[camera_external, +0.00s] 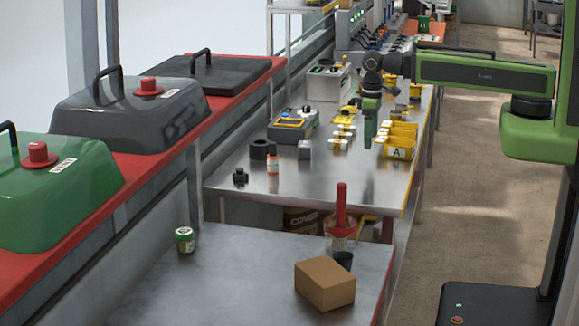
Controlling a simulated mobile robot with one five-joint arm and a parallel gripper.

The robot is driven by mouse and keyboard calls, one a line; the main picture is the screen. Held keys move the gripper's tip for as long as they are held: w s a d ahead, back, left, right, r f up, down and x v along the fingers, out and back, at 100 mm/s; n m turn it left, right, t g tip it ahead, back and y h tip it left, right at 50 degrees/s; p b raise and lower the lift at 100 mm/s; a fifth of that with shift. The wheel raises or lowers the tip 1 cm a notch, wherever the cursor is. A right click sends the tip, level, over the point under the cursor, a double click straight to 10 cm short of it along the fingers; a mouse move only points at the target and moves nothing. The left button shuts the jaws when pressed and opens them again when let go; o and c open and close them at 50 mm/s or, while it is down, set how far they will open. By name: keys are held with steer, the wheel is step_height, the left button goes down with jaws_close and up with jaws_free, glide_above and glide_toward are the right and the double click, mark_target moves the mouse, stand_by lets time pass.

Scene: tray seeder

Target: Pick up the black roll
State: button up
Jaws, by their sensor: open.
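The black roll (259,149) appears as a short dark cylinder on the metal table, left of the middle of the external view. It sits beside a small orange-and-white bottle (273,164). My gripper (370,132) hangs from the end of my green arm, pointing down above the far right part of the same table. It is open, with nothing seen between its fingers, though they are small here. It is well apart from the roll, farther back and to the right.
A grey block (304,150), a small black fitting (240,176) and a yellow-edged meter (291,127) lie near the roll. Yellow bins (398,152) stand at the right edge. A nearer table holds a cardboard box (325,286) and a jar (185,240). The table's front middle is clear.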

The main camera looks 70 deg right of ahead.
steer(key=w+r+n+t+p, duration=0.1)
steer(key=w+r+t+p, duration=0.15)
steer(key=w, duration=1.05)
steer(key=n+t+p, duration=0.1)
steer(key=t+p, duration=0.1)
steer(key=p, duration=0.3)
glide_toward(263, 142)
steer(key=shift+y, duration=0.4)
steer(key=f+b, duration=0.2)
steer(key=b, duration=0.1)
steer(key=w+f+b, duration=0.1)
steer(key=f+b, duration=0.1)
steer(key=b, duration=0.2)
steer(key=f+b, duration=0.2)
steer(key=b, duration=0.2)
steer(key=shift+w+d, duration=0.15)
steer(key=shift+d, duration=0.2)
steer(key=b+x, duration=0.2)
steer(key=x, duration=0.1)
steer(key=b+x, duration=0.2)
steer(key=b, duration=0.1)
steer(key=shift+w+a+f, duration=0.2)
steer(key=shift+w, duration=0.35)
steer(key=shift+r, duration=0.2)
steer(key=c, duration=1.5)
